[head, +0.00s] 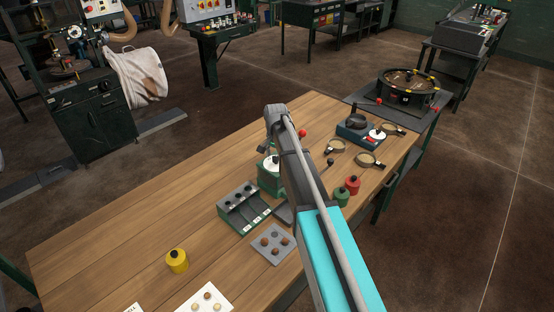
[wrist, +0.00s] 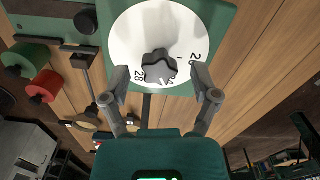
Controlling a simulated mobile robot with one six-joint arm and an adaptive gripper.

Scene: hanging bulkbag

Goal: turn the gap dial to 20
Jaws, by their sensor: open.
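The gap dial (wrist: 130,38) is a round white face on a green machine, seen close up at the top of the wrist view. A black lobed knob (wrist: 158,66) sits on the face. A printed 28 shows left of the knob; marks below and right of it are partly hidden or hard to read. In the head view the green machine (head: 268,182) stands mid-table, partly behind my arm, with its white face just visible. My gripper (wrist: 160,76) is open, one finger on each side of the knob in the picture, with gaps to both. I cannot tell whether the fingertips reach its depth.
The table's left part is clear.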

